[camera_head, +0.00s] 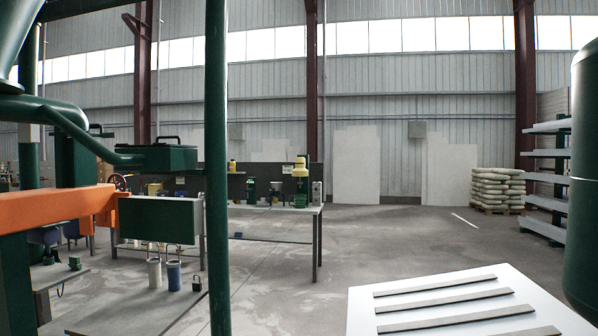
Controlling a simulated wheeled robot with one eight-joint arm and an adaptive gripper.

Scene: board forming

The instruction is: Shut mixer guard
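My gripper is not in this view. I cannot tell for certain which part is the mixer guard. At the left, a dark green flat box (156,157) with a handle on top sits at the end of a curved green pipe. Below it, a dark green panel (160,219) in a pale frame stands at the end of an orange beam (62,213). Thin rods under the panel reach down towards a pale cylinder (154,273) and a blue-grey cylinder (174,275) on a low surface. Whether any guard is open or shut does not show.
A green post (216,170) rises close in front. A workbench (262,208) with bottles and a yellow-topped device (300,168) stands behind it. Stacked sacks (500,188) and a shelf rack (546,182) are at the right. The concrete floor (385,236) in the middle is clear.

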